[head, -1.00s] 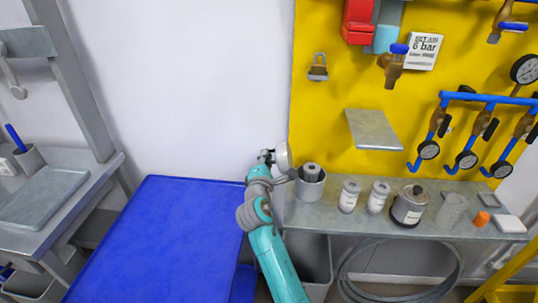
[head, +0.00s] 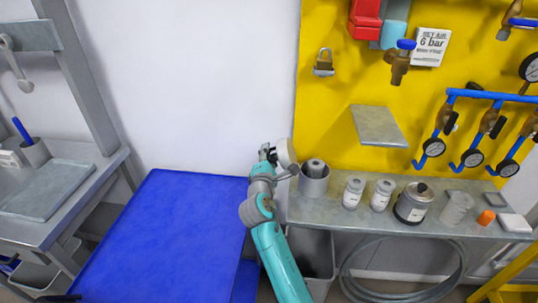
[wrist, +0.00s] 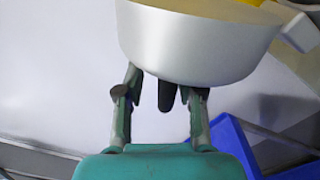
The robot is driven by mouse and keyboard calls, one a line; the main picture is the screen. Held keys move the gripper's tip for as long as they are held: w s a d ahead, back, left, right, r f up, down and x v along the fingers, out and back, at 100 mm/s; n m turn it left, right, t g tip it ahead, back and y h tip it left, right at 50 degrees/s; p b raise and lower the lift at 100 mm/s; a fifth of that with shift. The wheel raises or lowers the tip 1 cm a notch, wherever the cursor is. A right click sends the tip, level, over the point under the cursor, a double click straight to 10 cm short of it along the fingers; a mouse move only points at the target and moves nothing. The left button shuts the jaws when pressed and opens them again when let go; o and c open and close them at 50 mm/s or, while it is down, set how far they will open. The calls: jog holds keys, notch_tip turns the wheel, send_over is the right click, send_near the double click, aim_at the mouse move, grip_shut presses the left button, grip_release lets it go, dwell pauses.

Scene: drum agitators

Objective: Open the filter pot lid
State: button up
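The filter pot (head: 314,187) is a grey cylinder at the left end of the grey shelf, with its top uncovered and a round insert showing inside. Its pale round lid (head: 286,152) stands tilted up to the left of and above the pot. In the wrist view the lid (wrist: 195,50) is large and silver, with a pale tab on its right. My gripper (head: 267,154) is just left of the lid. In the wrist view its fingers (wrist: 165,95) are spread apart, with their tips partly hidden behind the lid. I cannot tell whether they touch it.
On the shelf (head: 330,212), right of the pot, stand two small jars (head: 367,194), a larger labelled can (head: 413,203), a clear beaker (head: 456,208) and an orange piece (head: 486,217). A blue surface (head: 165,240) lies left of my arm. A yellow panel (head: 450,60) with valves and gauges stands behind.

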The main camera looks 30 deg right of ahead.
jog(key=v, duration=1.2)
dwell(0.3)
jog(key=s+a+f+m+y, duration=0.2)
jog(key=s+f+y, duration=0.2)
jog(key=s+f, duration=0.6)
jog(key=s+a+f+m+y, duration=0.2)
jog(key=s+f+y, duration=0.2)
jog(key=s+f, duration=0.65)
jog(key=s+r+m, duration=0.3)
jog(key=s+m, duration=0.1)
jog(key=s, duration=0.5)
jog(key=s+a+r+m+y, duration=0.1)
jog(key=s+r+m, duration=0.2)
jog(key=s, duration=0.6)
jog(key=s+a+r+m+y, duration=0.1)
jog(key=s+r+m, duration=0.2)
jog(key=s+m, duration=0.3)
jog(key=v, duration=0.4)
